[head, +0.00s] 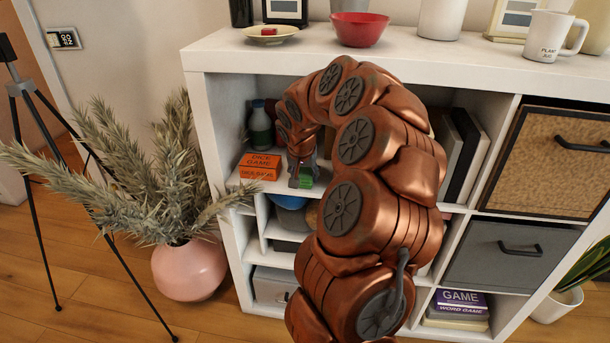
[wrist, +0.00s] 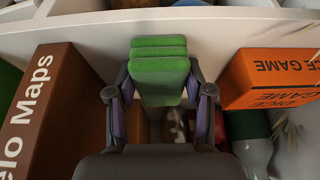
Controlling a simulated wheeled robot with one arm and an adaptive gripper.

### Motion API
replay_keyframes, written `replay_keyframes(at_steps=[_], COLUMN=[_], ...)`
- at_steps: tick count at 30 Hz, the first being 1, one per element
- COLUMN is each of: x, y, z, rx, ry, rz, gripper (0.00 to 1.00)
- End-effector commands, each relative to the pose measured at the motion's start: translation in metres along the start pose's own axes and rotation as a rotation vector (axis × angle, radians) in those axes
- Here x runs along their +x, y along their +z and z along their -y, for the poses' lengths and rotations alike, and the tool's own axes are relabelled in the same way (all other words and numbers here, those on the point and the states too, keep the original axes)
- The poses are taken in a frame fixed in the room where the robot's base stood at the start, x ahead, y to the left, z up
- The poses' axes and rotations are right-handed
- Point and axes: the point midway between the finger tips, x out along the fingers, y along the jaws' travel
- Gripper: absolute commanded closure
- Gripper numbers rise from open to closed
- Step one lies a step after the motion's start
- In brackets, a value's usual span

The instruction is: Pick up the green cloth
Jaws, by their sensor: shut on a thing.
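The green cloth is a folded, layered block (wrist: 159,72) in the middle of the wrist view. A small part of the green cloth (head: 306,182) shows in the head view, low at the end of my arm. My gripper (wrist: 160,88) is shut on the cloth, with one finger at each side of it. In the head view my gripper (head: 303,173) is inside the upper left compartment of the white shelf (head: 400,62), near its front edge. My arm hides much of that compartment. I cannot tell whether the cloth touches the shelf board.
Orange dice game boxes (head: 260,166) stand close beside my gripper, with a green bottle (head: 260,124) behind. A brown Maps book (wrist: 45,105) stands at the other side. A red bowl (head: 359,29) and mug (head: 547,36) are on top. A plant in a pink vase (head: 188,268) is at left.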

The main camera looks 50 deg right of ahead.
Motion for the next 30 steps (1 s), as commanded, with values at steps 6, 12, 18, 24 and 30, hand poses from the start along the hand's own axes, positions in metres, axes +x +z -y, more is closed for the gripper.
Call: replay_keyframes(at_steps=[6, 12, 18, 24, 30], x=[0.000, -0.001, -0.013, -0.029, -0.036], y=[0.000, -0.001, -0.006, -0.012, -0.004], z=[0.000, 0.000, 0.000, 0.000, 0.000], rx=[0.000, 0.000, 0.000, 0.000, -0.001], ry=[0.000, 0.000, 0.000, 0.001, -0.001], rz=[0.000, 0.000, -0.003, 0.000, 0.000], gripper=[0.73, 0.73, 0.73, 0.73, 0.73])
